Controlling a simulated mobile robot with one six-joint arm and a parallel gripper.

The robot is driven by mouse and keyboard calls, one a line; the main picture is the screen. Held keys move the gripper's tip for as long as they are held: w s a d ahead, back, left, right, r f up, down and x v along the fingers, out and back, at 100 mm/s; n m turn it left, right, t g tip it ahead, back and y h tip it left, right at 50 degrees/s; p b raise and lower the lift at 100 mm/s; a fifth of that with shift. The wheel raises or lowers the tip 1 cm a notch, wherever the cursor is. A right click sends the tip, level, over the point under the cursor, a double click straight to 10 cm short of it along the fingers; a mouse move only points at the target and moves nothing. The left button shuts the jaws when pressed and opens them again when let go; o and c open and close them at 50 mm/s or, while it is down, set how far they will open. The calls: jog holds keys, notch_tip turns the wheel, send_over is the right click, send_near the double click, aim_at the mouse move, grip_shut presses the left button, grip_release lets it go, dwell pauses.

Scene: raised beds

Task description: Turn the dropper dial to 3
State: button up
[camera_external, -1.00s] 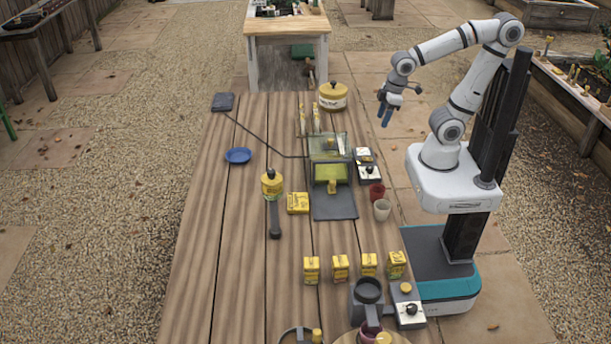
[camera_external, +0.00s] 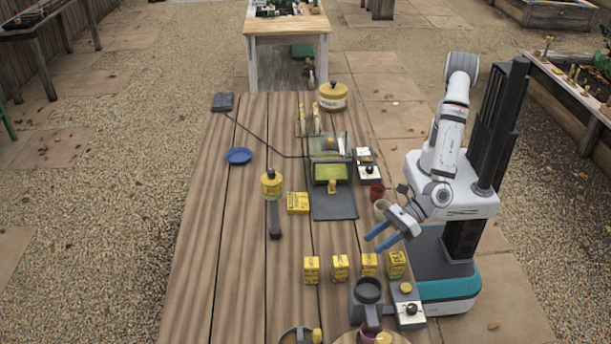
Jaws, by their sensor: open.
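A dark device with a round cup (camera_external: 368,291) stands at the near right of the table. Beside it is a control box (camera_external: 407,291) with a yellow button and a black-and-white dial (camera_external: 408,309). A second box with a similar dial (camera_external: 370,172) sits farther back, beside a tray machine (camera_external: 331,174). I cannot tell which dial is the dropper's, and their markings are too small to read. My gripper (camera_external: 375,242) has blue fingers, open and empty, above the table's right side, between the two dials and touching neither.
Several yellow boxes (camera_external: 340,267) stand in a row just in front of the gripper. A red cup (camera_external: 377,192) and a pale cup (camera_external: 382,207) stand behind it. A yellow-topped tool (camera_external: 272,186) and a blue dish (camera_external: 238,156) lie left. The left planks are mostly clear.

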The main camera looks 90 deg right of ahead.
aim_at(413, 306)
jog(key=s+a+f+n+y, duration=0.1)
jog(key=s+a+n, duration=0.1)
jog(key=s+a, duration=0.2)
jog(key=s+a+f+n+g+y, duration=0.1)
jog(key=s+a+f+n+y, duration=0.1)
jog(key=s+a+n, duration=0.1)
jog(key=s+a+f+n+g+y, duration=0.1)
jog(key=s+a+f+n, duration=0.1)
jog(key=s+a, duration=0.2)
jog(key=shift+s+a+f+n+y, duration=0.1)
jog(key=shift+s+a+n+y, duration=0.05)
jog(key=shift+a, duration=0.25)
jog(key=shift+s+a+f+n+y, duration=0.1)
jog(key=shift+s+a+n+y, duration=0.05)
jog(key=shift+a, duration=0.25)
jog(key=x, duration=0.7)
jog(key=shift+f+p, duration=0.1)
jog(key=shift+p, duration=0.2)
jog(key=c, duration=1)
jog(key=shift+g, duration=0.3)
